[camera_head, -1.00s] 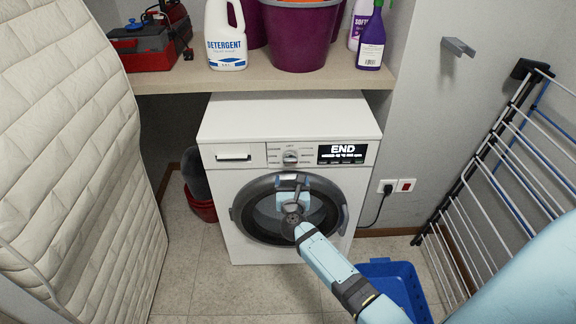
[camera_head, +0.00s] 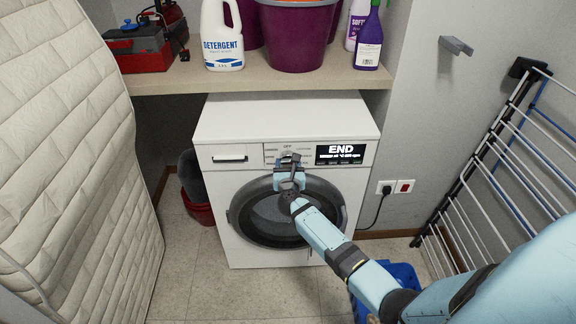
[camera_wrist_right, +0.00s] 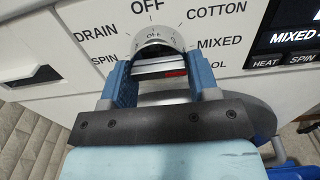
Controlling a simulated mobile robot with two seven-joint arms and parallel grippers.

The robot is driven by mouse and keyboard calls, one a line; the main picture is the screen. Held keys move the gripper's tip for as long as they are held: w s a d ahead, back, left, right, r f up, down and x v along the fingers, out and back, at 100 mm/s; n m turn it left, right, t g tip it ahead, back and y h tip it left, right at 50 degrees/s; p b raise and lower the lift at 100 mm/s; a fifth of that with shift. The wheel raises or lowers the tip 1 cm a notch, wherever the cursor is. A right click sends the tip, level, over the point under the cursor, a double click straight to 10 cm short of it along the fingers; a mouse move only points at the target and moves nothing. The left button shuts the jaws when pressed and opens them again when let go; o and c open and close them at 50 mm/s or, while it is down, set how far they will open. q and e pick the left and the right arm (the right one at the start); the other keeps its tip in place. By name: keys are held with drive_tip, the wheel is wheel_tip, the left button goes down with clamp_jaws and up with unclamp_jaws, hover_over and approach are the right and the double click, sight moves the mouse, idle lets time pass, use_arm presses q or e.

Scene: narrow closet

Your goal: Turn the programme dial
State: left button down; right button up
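My left gripper is not in view.
A wooden shelf (camera_head: 190,78) above the machine holds a detergent bottle (camera_head: 222,40), a purple bucket (camera_head: 297,38) and a purple spray bottle (camera_head: 369,42). A drying rack (camera_head: 505,150) stands at the right, a quilted mattress (camera_head: 75,150) at the left. A blue basket (camera_head: 405,275) sits on the floor.

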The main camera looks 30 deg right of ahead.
drive_tip(key=shift+c, duration=0.7)
drive_tip(key=shift+n, duration=0.3)
